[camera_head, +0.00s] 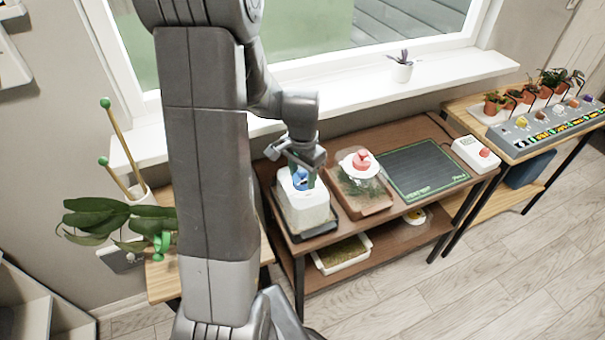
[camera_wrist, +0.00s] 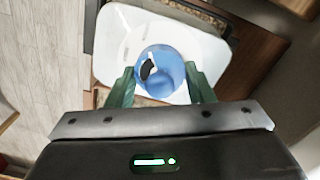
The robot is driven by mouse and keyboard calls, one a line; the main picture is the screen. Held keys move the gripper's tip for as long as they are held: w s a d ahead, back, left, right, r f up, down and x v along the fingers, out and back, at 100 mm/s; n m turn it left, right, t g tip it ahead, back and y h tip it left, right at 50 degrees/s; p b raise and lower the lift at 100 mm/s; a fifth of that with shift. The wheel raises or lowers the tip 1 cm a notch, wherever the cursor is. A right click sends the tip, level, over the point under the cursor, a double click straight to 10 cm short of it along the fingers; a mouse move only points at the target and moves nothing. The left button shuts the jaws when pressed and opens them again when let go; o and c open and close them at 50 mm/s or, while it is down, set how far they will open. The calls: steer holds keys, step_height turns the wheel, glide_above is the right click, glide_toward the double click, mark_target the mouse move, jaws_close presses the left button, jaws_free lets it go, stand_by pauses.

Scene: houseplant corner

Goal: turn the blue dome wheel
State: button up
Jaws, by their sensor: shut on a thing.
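The blue dome wheel (camera_head: 301,180) sits on top of a white, translucent dome (camera_head: 302,212) on the wooden shelf table. In the wrist view the blue wheel (camera_wrist: 162,70) is round, with a black and white mark on its top, and the white dome (camera_wrist: 205,45) spreads out around it. My gripper (camera_head: 306,178) reaches down onto the wheel from above. In the wrist view the green fingers of my gripper (camera_wrist: 160,85) stand on either side of the wheel, shut on it. The parts of the wheel behind the fingers are hidden.
A second dome with a red wheel (camera_head: 361,161) stands close on the right. A green-edged dark mat (camera_head: 422,170) and a white box with a red button (camera_head: 477,153) lie farther right. A leafy plant (camera_head: 110,218) stands at left. The window sill (camera_head: 430,84) runs behind.

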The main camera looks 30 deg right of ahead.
stand_by(0.3)
steer(key=o, duration=1)
steer(key=shift+r, duration=0.1)
step_height(320, 180, up, 14)
steer(key=shift+f, duration=0.15)
step_height(320, 180, down, 14)
steer(key=shift+r, duration=0.1)
stand_by(0.5)
